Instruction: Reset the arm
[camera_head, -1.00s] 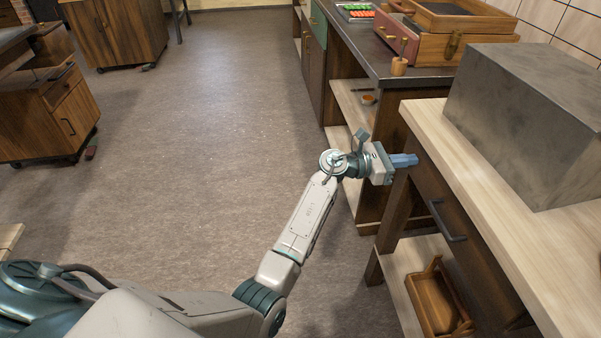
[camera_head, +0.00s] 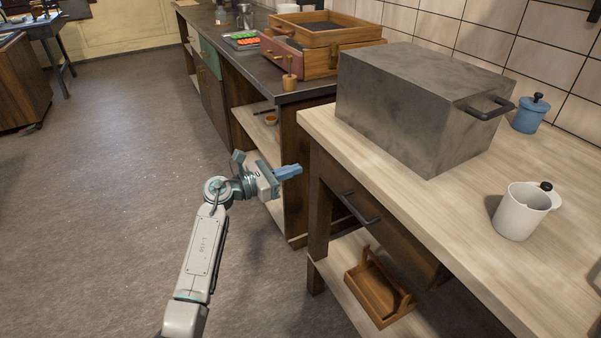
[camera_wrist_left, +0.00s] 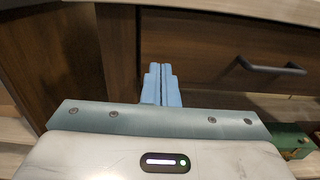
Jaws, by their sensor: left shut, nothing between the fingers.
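My left gripper (camera_head: 289,171) is raised in front of the left end of the light wooden workbench (camera_head: 465,258), below its top. Its blue fingers are together with nothing between them, and they also show shut in the left wrist view (camera_wrist_left: 160,84). Beyond them is the dark drawer front with a black handle (camera_head: 358,208), which also shows at the right in the left wrist view (camera_wrist_left: 271,68). The fingers appear apart from the drawer. My right gripper is in no view.
A large grey metal box (camera_head: 405,105) stands on the bench, with a white mug (camera_head: 518,212) and a blue lidded jar (camera_head: 530,115) to its right. A wooden caddy (camera_head: 378,290) sits on the lower shelf. A dark counter (camera_head: 225,45) runs behind. The floor at left is clear.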

